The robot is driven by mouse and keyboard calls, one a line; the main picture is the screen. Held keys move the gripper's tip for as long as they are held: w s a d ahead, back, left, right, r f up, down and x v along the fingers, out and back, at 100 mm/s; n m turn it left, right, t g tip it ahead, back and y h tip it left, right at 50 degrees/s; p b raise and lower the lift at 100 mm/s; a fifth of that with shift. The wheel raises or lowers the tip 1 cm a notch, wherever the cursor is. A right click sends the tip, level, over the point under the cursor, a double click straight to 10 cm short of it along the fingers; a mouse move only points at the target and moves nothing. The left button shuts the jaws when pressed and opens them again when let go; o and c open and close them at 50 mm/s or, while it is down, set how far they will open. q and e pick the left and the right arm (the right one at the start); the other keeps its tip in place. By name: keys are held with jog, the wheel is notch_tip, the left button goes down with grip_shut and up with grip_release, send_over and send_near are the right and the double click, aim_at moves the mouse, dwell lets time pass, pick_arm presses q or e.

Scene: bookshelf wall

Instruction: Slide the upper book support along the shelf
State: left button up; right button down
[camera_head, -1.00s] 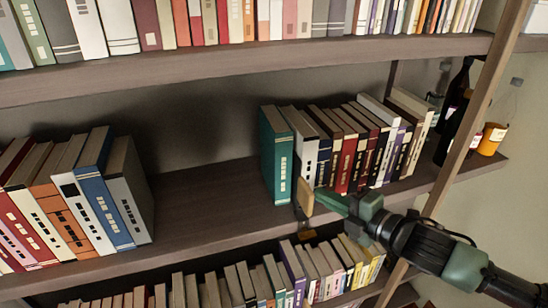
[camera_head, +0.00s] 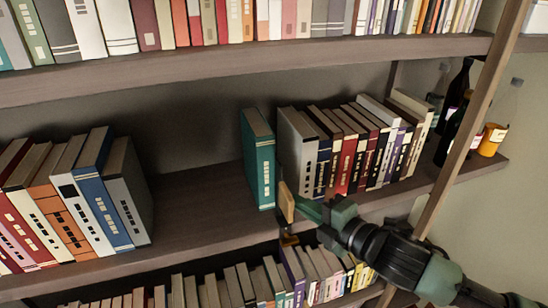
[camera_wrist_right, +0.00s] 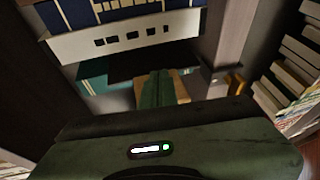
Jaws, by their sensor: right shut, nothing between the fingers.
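The upper book support is a narrow tan plate (camera_head: 287,203) at the front of the middle shelf, with a thin dark upright part behind it. It stands just right of the teal book (camera_head: 259,160). My right gripper (camera_head: 308,209) is shut and empty, its green fingertips at the plate's right side; they look in contact. In the right wrist view, my shut green fingers (camera_wrist_right: 157,90) lie in front of tan surfaces, with a teal book (camera_wrist_right: 95,82) beyond. A small tan and dark piece (camera_head: 289,240) shows below the shelf edge. My left gripper is not in view.
Several books, starting with a grey-white one (camera_head: 298,145), stand right of the support. A leaning group ending in a grey book (camera_head: 128,190) stands at left. The middle shelf board (camera_head: 195,205) is bare between.

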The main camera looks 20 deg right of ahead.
jog(key=shift+a, duration=0.35)
jog(key=a+p, duration=0.2)
jog(key=a, duration=0.5)
dwell(0.8)
jog(key=shift+a, duration=0.15)
jog(key=a+p, duration=0.2)
jog(key=a, duration=0.4)
jog(key=shift+a, duration=0.35)
dwell(0.5)
jog(key=shift+a, duration=0.1)
